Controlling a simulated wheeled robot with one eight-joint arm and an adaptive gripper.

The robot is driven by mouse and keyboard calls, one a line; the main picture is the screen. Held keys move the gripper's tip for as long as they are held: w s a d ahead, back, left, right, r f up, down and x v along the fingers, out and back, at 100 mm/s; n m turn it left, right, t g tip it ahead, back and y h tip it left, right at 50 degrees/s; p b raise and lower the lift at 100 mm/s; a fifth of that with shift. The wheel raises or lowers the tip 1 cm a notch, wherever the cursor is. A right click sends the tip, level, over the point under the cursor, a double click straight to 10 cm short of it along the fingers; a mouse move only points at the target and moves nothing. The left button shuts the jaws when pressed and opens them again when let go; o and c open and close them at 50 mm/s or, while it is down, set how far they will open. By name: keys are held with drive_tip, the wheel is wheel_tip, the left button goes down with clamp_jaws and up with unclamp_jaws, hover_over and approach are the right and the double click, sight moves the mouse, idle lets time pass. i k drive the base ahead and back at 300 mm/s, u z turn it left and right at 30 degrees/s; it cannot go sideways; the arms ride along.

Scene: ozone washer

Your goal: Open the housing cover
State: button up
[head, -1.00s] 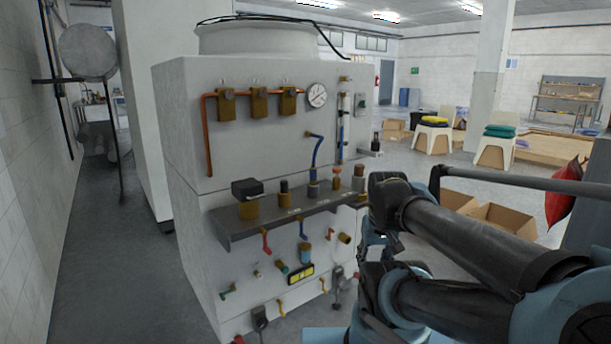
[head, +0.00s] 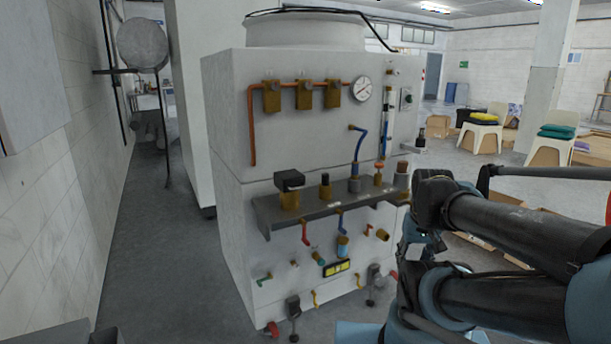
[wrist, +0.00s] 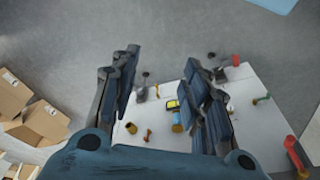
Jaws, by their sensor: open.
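The white ozone washer housing (head: 320,130) stands upright in the middle of the head view. Its front carries pipes, valves, a round gauge (head: 362,89) and a grey shelf (head: 330,205). I cannot tell for sure which part is its cover; no panel stands visibly open. My gripper (wrist: 165,85) is open and empty in the wrist view, its two dark blue fingers spread apart. The white housing face (wrist: 250,125) and its fittings show beyond and to the right of the fingers. In the head view, my arm hides the gripper's details and part of the housing's lower right side.
A white wall (head: 40,200) runs along the left, with a strip of clear grey floor (head: 160,250) beside the housing. Cardboard boxes (wrist: 35,115) lie at the left of the wrist view. White chairs (head: 482,138) stand at the back right.

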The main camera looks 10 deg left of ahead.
sight(296, 179)
drive_tip(key=u, duration=0.9)
drive_tip(key=k, duration=2)
drive_tip(key=z, duration=0.85)
drive_tip(key=i, duration=1)
drive_tip(key=u, duration=0.1)
